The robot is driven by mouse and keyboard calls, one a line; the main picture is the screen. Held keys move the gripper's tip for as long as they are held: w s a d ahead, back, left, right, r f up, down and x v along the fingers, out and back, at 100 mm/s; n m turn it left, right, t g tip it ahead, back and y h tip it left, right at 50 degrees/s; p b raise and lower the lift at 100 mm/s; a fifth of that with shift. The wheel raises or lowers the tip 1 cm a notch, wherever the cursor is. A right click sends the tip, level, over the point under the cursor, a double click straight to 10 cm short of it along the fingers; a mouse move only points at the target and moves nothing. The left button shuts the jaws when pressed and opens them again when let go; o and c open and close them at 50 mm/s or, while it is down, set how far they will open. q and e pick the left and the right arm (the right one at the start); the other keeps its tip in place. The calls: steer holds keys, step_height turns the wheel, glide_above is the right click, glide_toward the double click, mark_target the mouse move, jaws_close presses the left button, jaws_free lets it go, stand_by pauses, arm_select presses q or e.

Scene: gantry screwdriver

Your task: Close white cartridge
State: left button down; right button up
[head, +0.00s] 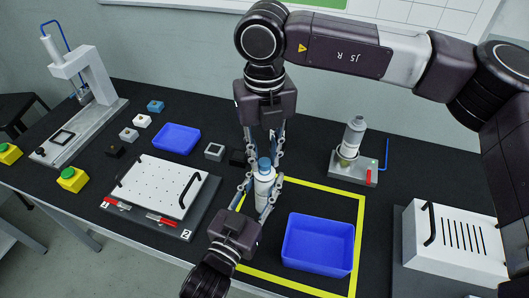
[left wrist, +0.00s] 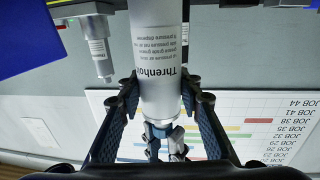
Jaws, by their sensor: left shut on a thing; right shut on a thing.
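My left gripper (head: 259,192) comes from the front and is shut on the cartridge body. Whether the cap is fully seated cannot be told.
A blue bin (head: 320,243) stands inside the yellow taped square. Another cartridge (head: 353,138) stands in a grey holder to the right. A white perforated plate (head: 155,185), a small blue tray (head: 177,138) and several small blocks lie left. A white slotted box (head: 455,240) stands at the right.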

steer(key=shift+f, duration=0.3)
steer(key=m, duration=1.1)
steer(key=shift+m, duration=0.4)
steer(key=m, duration=0.8)
steer(key=shift+m, duration=0.3)
steer(key=shift+s+m, duration=0.1)
steer(key=shift+m, duration=1.1)
